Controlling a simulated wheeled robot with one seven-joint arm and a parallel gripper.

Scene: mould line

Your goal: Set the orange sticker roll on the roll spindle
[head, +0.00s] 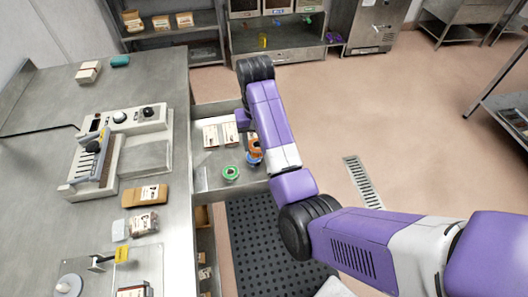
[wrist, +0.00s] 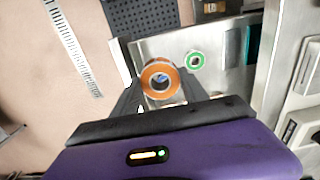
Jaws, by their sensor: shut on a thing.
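The orange sticker roll (wrist: 148,76) is a ring with a pale core, seen nearly end-on in the wrist view. My gripper (wrist: 160,84) is shut on it, with a dark finger on either side. In the head view the orange roll (head: 254,149) shows partly beside my arm, over the open steel drawer (head: 205,181); my fingers are mostly hidden there. A round pale disc with a small knob (head: 68,286) stands on the counter's near left; I cannot tell whether it is the roll spindle.
A green roll (head: 231,173) lies in the drawer near white label packs (head: 211,136). A blue thing (head: 254,161) shows just below the orange roll. The steel counter (head: 50,125) on the left holds a sealing machine (head: 118,150) and packets. Open floor lies to the right.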

